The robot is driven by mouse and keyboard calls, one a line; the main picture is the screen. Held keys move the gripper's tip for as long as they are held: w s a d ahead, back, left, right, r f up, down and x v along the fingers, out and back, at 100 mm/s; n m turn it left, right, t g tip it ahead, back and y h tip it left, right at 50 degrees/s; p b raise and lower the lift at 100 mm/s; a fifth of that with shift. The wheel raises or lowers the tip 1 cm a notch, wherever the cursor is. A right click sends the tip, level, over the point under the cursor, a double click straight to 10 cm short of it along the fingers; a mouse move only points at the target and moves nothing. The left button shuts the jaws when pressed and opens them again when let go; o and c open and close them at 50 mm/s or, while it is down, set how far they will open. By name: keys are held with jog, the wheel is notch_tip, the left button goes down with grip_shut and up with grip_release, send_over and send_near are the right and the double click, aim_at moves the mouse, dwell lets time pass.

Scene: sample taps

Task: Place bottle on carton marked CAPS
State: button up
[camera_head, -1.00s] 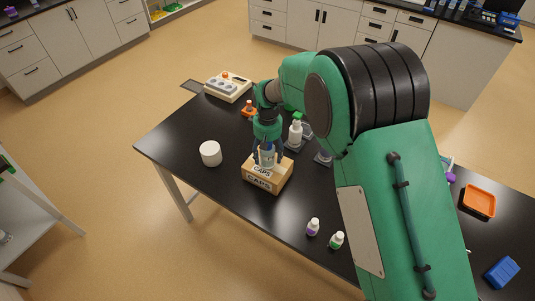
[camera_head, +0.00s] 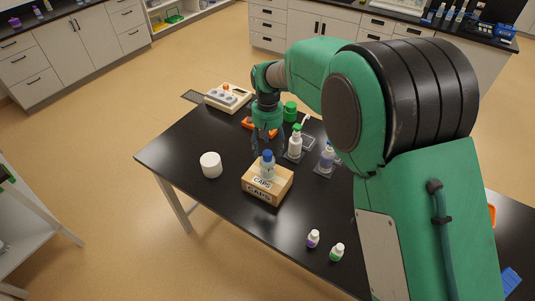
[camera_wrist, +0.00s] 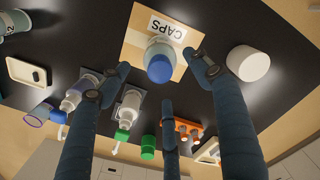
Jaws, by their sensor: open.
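The blue-capped bottle (camera_head: 267,165) stands upright on the carton marked CAPS (camera_head: 260,193) on the black table. In the wrist view the bottle (camera_wrist: 160,62) shows its blue cap toward me, with the carton top (camera_wrist: 136,42) and its CAPS label behind it. My gripper (camera_head: 266,147) is behind and above the bottle in the head view. Its fingers (camera_wrist: 165,85) are spread wide in the wrist view, apart from the bottle, with nothing held.
A white cylinder (camera_head: 210,165) stands left of the carton. A green-capped bottle (camera_head: 295,142) and another bottle (camera_head: 326,158) stand to the right on dark pads. Two small bottles (camera_head: 313,238) (camera_head: 337,252) stand near the front edge. An orange rack (camera_head: 259,126) is behind.

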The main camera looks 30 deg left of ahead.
jog(key=shift+r, duration=0.8)
dwell(0.4)
jog(key=shift+w+d+r, duration=0.15)
jog(key=shift+d+r, duration=0.15)
jog(key=d+r+m+t, duration=0.1)
jog(key=d+r+m, duration=0.1)
jog(key=d+r, duration=0.7)
jog(key=d+r+m+t+y, duration=0.15)
jog(key=d+r, duration=0.35)
jog(key=d, duration=0.7)
jog(key=d+r+m, duration=0.3)
jog(key=d+r, duration=0.4)
jog(key=d, duration=0.4)
jog(key=s+d+r+m+t+h, duration=0.1)
jog(key=s+d+m+t, duration=0.2)
jog(key=s+d, duration=2.1)
jog(key=d+m, duration=0.2)
jog(key=m, duration=0.2)
jog(key=shift+d+r, duration=0.2)
jog(key=shift+r, duration=0.1)
